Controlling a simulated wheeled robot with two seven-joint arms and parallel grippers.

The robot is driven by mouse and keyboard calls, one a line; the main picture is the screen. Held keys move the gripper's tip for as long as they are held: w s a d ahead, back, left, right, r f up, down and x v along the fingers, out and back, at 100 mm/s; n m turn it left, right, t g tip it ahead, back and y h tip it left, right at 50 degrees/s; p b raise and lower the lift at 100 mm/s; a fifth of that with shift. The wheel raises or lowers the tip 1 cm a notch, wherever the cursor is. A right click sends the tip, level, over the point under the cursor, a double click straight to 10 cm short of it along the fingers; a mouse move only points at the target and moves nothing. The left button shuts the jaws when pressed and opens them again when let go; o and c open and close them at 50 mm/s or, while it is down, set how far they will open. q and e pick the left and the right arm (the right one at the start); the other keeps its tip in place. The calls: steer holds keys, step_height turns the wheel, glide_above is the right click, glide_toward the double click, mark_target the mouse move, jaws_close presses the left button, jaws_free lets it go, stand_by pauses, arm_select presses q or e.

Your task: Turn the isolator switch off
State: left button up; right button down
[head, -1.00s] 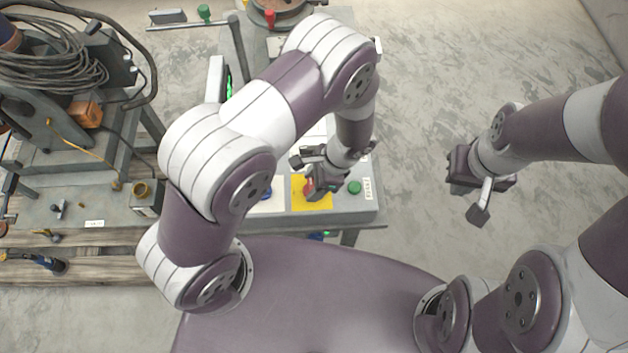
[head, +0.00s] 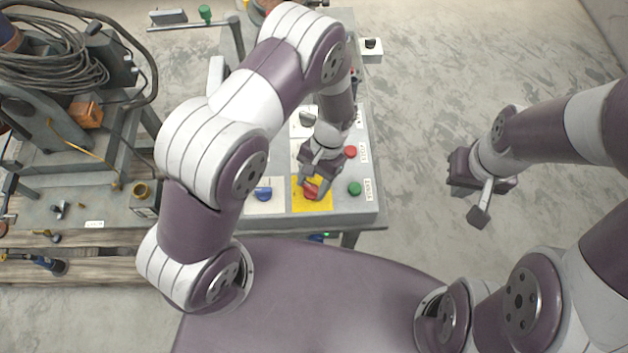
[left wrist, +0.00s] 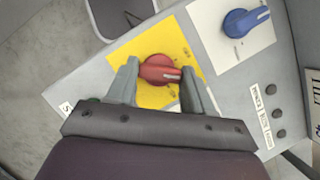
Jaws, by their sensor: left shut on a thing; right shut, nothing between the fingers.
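The isolator switch is a red rotary knob (head: 311,190) on a yellow plate (head: 325,203) at the front of the grey control panel. In the left wrist view the red knob (left wrist: 160,70) sits between the fingers, with its white pointer mark toward the right finger; the yellow plate (left wrist: 152,96) shows around it. My left gripper (head: 314,186) is over the knob and shut on it, as the left wrist view (left wrist: 163,80) also shows. My right gripper (head: 480,203) is shut and empty, off to the right over the bare floor, away from the panel.
A blue knob (head: 264,193) on a white plate is left of the yellow one. A green button (head: 354,188) and a red button (head: 350,152) are to the right. A dark selector (head: 307,118) is farther back. A bench with cable coils (head: 50,60) stands at the left.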

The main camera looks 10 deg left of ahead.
arm_select(q)
steer(key=n, duration=0.2)
steer(key=n+h, duration=0.1)
steer(key=n, duration=0.1)
steer(key=shift+a+r+h, duration=0.1)
steer(key=shift+a+h, duration=0.05)
steer(key=shift+h, duration=0.15)
steer(key=shift+n+h, duration=0.7)
steer(key=shift+n, duration=1.1)
steer(key=shift+a+n, duration=0.1)
steer(key=shift+n, duration=0.2)
steer(key=o, duration=1)
steer(key=shift+o, duration=0.2)
steer(key=v, duration=1.2)
steer(key=shift+w+r, duration=0.15)
steer(key=shift+r, duration=0.15)
steer(key=shift+a, duration=0.1)
